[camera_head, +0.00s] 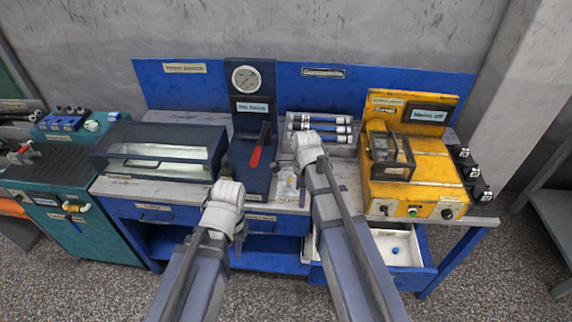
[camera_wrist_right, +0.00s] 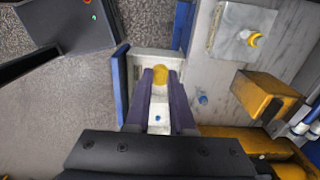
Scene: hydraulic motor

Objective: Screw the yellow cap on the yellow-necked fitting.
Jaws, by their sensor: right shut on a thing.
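The yellow cap (camera_wrist_right: 160,74) is between the fingertips of my right gripper (camera_wrist_right: 160,80), which is shut on it. In the right wrist view they are over the white-lined open drawer (camera_wrist_right: 142,62). The yellow-necked fitting (camera_wrist_right: 252,39) stands on a pale block (camera_wrist_right: 232,22) at the upper right of that view, apart from the cap. In the head view my right wrist (camera_head: 308,146) hides its own fingers. My left gripper (camera_head: 230,200) is in front of the bench; its fingers cannot be made out.
A small blue part (camera_head: 395,250) lies in the open drawer, which juts out from the bench front. The yellow machine (camera_head: 420,170) stands to the right. A gauge stand with a red lever (camera_head: 257,148) and a glass-topped box (camera_head: 160,150) stand to the left.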

